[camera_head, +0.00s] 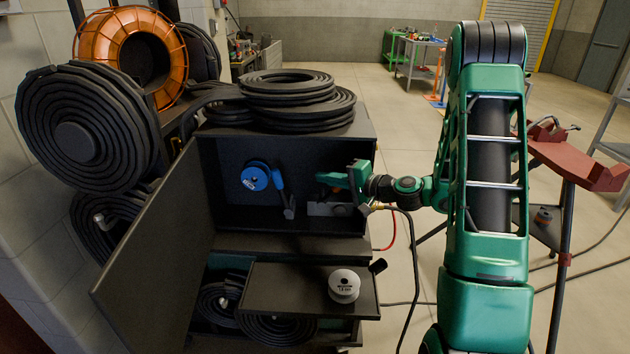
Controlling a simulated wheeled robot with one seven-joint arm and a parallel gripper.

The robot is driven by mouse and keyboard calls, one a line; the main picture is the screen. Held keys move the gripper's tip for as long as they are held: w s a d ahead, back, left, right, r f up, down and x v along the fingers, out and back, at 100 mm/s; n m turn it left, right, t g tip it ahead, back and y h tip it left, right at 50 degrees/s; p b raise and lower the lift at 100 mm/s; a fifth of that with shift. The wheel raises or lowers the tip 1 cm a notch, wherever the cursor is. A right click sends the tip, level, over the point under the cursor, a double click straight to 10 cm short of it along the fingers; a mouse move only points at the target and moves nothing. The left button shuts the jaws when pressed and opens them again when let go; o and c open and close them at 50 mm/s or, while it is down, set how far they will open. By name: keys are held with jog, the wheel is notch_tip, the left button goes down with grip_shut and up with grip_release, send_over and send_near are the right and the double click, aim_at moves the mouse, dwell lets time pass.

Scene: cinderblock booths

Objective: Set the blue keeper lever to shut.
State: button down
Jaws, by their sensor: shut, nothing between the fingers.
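The blue keeper lever (277,179) is in the open dark cabinet, beside a round blue disc (252,179) on the back wall. I cannot read any open or shut marking. My gripper (322,181) reaches in from the right, with its green fingers pointing left. It is shut and empty, a short way right of the lever and apparently not touching it.
The cabinet door (160,258) hangs open at the left. Coiled black hoses (290,88) lie on top. A small grey bracket (328,210) sits below my gripper. A red stand (575,160) is at the right.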

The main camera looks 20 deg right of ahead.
aim_at(282, 192)
jog(key=w+a+f, duration=0.2)
jog(key=w+a, duration=0.5)
jog(key=w, duration=0.1)
jog(key=shift+a+f, duration=0.25)
jog(key=shift+a, duration=0.1)
